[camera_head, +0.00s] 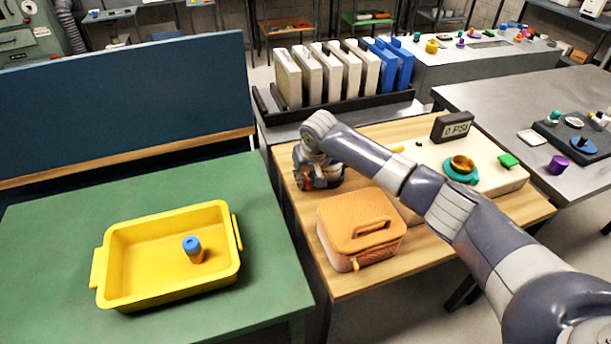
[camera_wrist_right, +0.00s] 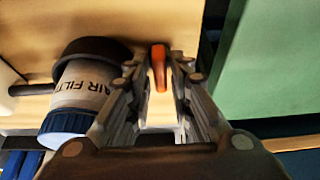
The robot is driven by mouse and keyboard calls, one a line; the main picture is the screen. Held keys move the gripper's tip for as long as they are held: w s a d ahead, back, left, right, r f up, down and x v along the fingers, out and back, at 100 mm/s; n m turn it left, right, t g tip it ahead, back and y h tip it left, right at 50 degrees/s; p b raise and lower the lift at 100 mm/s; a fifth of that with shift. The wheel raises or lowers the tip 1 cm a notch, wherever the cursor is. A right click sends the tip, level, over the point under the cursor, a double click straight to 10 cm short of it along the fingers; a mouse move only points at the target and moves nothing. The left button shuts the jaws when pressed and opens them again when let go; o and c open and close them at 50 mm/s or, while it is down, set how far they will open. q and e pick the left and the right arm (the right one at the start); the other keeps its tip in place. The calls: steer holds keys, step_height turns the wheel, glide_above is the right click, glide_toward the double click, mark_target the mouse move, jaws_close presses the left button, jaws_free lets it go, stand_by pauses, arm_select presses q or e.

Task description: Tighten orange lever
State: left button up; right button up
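The orange lever (camera_wrist_right: 160,68) stands out in the right wrist view, between the two fingers of my right gripper (camera_wrist_right: 160,85). The fingers are apart, with a gap on each side of the lever, most clearly on its left. Beside the left finger is a white cylinder labelled "AIR FILT…" (camera_wrist_right: 82,85) with a dark rim and a blue cap. In the head view my right gripper (camera_head: 318,178) points down at the wooden table's left back part, and the lever is hidden there. My left gripper is not in view.
An orange case (camera_head: 362,228) stands close in front of the right gripper on the wooden table (camera_head: 348,285). A display (camera_head: 452,126) and a teal-and-gold fitting (camera_head: 461,168) are to the right. A yellow tray (camera_head: 150,245) sits on the green table (camera_head: 50,240).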

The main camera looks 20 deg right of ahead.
steer(key=c, duration=0.3)
jaws_close()
steer(key=shift+r+n+y+p, duration=0.15)
steer(key=shift+n+y+p, duration=0.15)
steer(key=shift+n+p, duration=0.6)
steer(key=shift+d+n+y, duration=0.1)
steer(key=shift+n+y, duration=0.2)
steer(key=shift+n, duration=0.5)
steer(key=shift+n+g+y, duration=0.3)
steer(key=shift+n+y, duration=0.1)
steer(key=shift+n, duration=0.6)
arm_select(q)
steer(key=shift+s+r, duration=0.75)
arm_select(e)
steer(key=shift+n+y, duration=0.4)
steer(key=shift+n, duration=0.6)
